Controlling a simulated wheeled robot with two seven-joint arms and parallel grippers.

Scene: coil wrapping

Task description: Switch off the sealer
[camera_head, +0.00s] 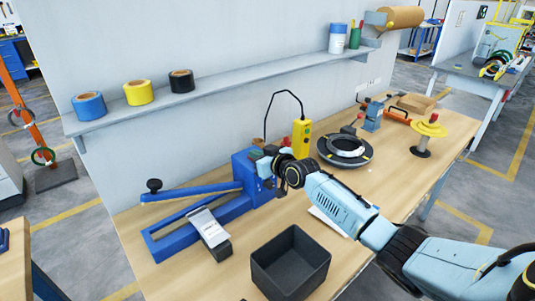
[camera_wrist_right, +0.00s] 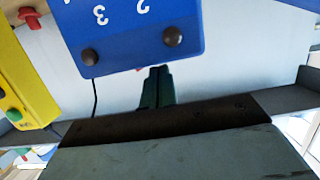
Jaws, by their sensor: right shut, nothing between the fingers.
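The blue sealer (camera_head: 210,215) lies on the bench in the head view, its long arm (camera_head: 190,192) raised at a slant and its box-like head (camera_head: 242,170) at the right end. In the right wrist view its blue panel (camera_wrist_right: 125,35) fills the top, with upside-down numbers and two dark knobs (camera_wrist_right: 173,36). My right gripper (camera_head: 264,152) is beside the sealer's head, partly hidden by my wrist. Its dark fingers (camera_wrist_right: 157,72) are shut and empty, just below the panel's edge in the wrist view; contact cannot be told. My left gripper is not in view.
A yellow control box (camera_head: 301,138) with a black cable stands behind my wrist. A dark open bin (camera_head: 290,262) is at the front. A shelf (camera_head: 215,82) with tape rolls runs along the wall.

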